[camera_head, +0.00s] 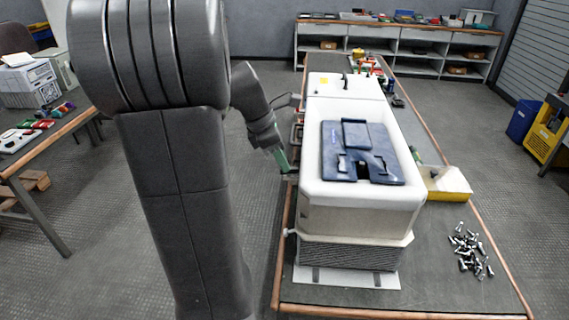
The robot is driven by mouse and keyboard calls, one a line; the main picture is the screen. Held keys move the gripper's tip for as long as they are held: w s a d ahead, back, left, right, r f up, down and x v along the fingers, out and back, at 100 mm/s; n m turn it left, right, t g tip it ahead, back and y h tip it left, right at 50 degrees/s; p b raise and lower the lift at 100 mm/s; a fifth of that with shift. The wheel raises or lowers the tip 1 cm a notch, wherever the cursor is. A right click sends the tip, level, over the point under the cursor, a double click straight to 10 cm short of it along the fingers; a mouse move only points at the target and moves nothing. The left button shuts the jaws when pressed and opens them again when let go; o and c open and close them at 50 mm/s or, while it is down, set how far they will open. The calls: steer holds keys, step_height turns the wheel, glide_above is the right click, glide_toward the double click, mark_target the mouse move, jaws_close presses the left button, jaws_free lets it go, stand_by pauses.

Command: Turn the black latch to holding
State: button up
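A long white housing (362,220) stands on the table, with a dark blue plate (360,150) lying on its top. A small black upright part (346,81) shows on the white far section; I cannot tell whether it is the black latch. My arm reaches down to the housing's left side. My gripper (284,168), with a green finger, is beside the left wall near the plate's level. What lies between its fingers is too small to make out, and the housing's left face is mostly hidden. Dark fittings (297,132) show along that left edge.
The table (450,285) has a wooden edge. Loose bolts (470,250) and a yellow-white tray (445,182) are at right. Small tools (375,70) lie behind. A side table (45,140) is at left. The floor between the tables is partly clear.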

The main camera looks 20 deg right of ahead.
steer(key=shift+x, duration=1.2)
jaws_close()
steer(key=shift+w+r+m+g+p, duration=0.1)
steer(key=shift+r+m+g+p, duration=0.2)
steer(key=shift+m+p, duration=0.6)
steer(key=shift+w+f+m+g+p, duration=0.1)
steer(key=shift+f+m+g+p, duration=0.25)
steer(key=shift+m+p, duration=0.45)
steer(key=shift+r, duration=0.1)
jaws_free()
